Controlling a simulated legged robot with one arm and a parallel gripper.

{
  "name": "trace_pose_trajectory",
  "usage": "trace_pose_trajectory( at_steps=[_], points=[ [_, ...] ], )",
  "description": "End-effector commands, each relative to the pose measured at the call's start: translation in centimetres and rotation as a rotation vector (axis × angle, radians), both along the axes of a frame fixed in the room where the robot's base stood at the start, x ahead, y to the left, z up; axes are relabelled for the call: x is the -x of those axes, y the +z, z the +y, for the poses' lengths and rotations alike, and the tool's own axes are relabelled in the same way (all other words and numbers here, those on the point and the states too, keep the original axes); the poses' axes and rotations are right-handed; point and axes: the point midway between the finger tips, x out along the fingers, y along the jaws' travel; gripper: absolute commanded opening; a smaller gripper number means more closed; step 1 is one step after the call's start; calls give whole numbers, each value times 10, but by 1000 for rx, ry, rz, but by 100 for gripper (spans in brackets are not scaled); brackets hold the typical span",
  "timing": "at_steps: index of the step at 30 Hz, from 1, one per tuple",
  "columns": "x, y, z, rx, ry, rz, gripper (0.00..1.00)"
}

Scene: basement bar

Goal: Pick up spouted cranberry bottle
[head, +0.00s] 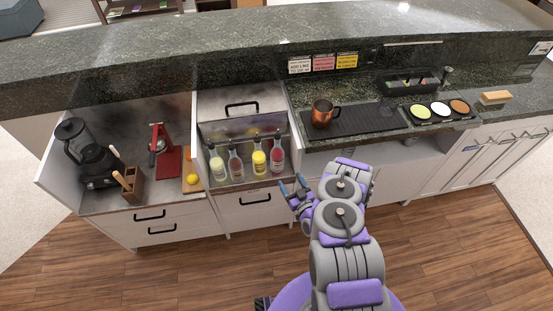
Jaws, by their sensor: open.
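Several spouted bottles stand upright in a row in the metal well of the bar counter. The rightmost bottle (277,159) holds red liquid and looks like the cranberry one. Labels are too small to read. My gripper (291,184) is open and empty, in front of the counter, just below and right of the red bottle in the picture, not touching it.
A metal lid (243,106) lies behind the bottles. A copper mug (322,113) stands on a black bar mat (370,121) to the right. A red juicer (164,155), a cutting board (193,178) and a blender (82,150) stand left. The wooden floor in front is clear.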

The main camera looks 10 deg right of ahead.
Motion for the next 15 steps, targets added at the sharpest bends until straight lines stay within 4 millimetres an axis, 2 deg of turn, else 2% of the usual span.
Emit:
trace_pose_trajectory(
  at_steps=[9,15],
  points=[
    [-63,-3,16,2,4,-5,76],
    [-90,-2,22,0,2,-3,76]
  ],
)
